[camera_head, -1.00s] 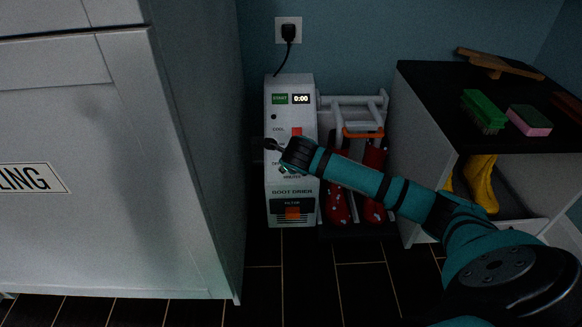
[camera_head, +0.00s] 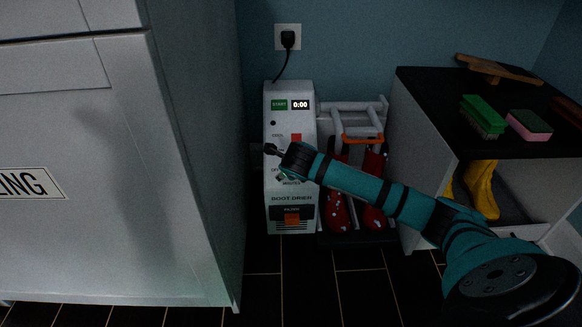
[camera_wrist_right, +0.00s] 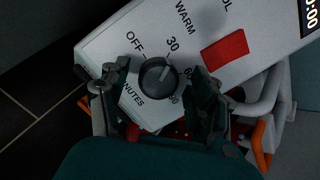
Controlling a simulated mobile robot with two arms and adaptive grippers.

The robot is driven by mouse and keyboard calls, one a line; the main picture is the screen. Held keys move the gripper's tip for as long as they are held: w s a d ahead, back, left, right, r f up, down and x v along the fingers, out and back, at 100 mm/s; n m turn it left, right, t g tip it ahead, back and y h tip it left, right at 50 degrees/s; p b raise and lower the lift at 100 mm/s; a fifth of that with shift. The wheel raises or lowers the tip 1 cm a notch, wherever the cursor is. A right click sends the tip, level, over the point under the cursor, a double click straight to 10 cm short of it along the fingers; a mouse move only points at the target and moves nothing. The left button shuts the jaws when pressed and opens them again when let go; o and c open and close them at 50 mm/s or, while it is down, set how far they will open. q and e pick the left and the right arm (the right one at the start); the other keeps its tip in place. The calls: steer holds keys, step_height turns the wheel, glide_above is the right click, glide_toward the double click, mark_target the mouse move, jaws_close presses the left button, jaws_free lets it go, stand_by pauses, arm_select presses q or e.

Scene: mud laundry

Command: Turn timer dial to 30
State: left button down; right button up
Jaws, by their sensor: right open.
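The boot drier (camera_head: 290,216) is a white box against the wall, with a display (camera_head: 300,104) reading 0:00. Its timer dial (camera_wrist_right: 153,85) is a round dark knob with a pale pointer line, ringed by OFF, 30, 60 and 90 marks above MINUTES. The line slants up and right, roughly toward the side between 30 and 60; I cannot tell exactly. My right gripper (camera_wrist_right: 160,70) is open, one dark finger on each side of the dial; contact cannot be told. In the head view the right gripper (camera_head: 271,150) is at the panel's front. My left gripper is not in view.
A red switch (camera_wrist_right: 224,50) sits near the dial by WARM and COOL. Red spotted boots (camera_head: 338,211) stand right of the drier. A white cabinet (camera_head: 110,230) is close on the left. A shelf unit (camera_head: 425,100) with brushes and yellow boots stands right.

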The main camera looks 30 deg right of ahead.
steer(key=v, duration=1.2)
steer(key=shift+f, duration=0.1)
